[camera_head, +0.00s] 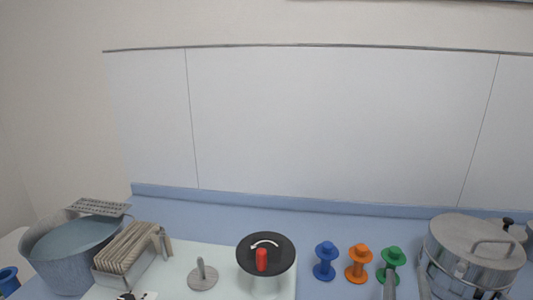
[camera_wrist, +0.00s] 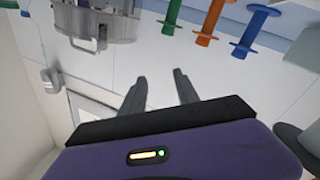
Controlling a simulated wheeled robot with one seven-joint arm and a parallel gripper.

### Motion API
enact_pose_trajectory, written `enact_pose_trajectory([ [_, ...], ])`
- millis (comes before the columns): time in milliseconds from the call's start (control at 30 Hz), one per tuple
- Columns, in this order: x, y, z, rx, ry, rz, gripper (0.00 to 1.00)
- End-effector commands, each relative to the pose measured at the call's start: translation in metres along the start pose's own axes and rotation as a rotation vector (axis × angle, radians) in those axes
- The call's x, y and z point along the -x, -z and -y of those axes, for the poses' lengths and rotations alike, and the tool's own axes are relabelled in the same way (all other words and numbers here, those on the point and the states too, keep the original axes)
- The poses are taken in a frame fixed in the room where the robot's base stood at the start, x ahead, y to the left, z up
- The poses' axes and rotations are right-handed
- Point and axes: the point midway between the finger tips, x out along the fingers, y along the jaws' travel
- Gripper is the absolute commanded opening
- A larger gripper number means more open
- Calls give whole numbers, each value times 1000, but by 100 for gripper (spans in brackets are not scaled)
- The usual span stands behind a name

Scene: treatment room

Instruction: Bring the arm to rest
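My gripper (camera_wrist: 160,84) shows in the wrist view with its two dark fingers apart and nothing between them. Beyond the fingers is a plain pale surface. In the head view, two grey fingertips of my gripper (camera_head: 406,286) rise at the bottom edge, between the green spool (camera_head: 391,258) and the metal pot (camera_head: 474,246). The left fingertip overlaps the green spool in the picture, and the right one overlaps the pot's left side. I cannot tell their distance from these. The rest of my arm is out of the head view.
Blue (camera_head: 325,261) and orange (camera_head: 359,263) spools stand left of the green one. A black-topped device with a red handle (camera_head: 262,260), a metal disc with a peg (camera_head: 202,278), a rack of plates (camera_head: 129,254) and a grey bucket (camera_head: 66,258) stand further left. A wall closes the back.

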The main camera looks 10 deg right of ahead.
Motion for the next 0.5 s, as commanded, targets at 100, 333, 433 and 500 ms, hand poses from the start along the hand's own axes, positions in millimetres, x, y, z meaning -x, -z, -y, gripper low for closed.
enact_pose_trajectory([
  [100, 23, -8, 25, -34, 126, -46, 37],
  [333, 82, -24, 54, -138, 318, -108, 37],
  [433, 113, -33, 58, -196, 385, -122, 37],
  [500, 136, -40, 56, -239, 424, -123, 37],
])
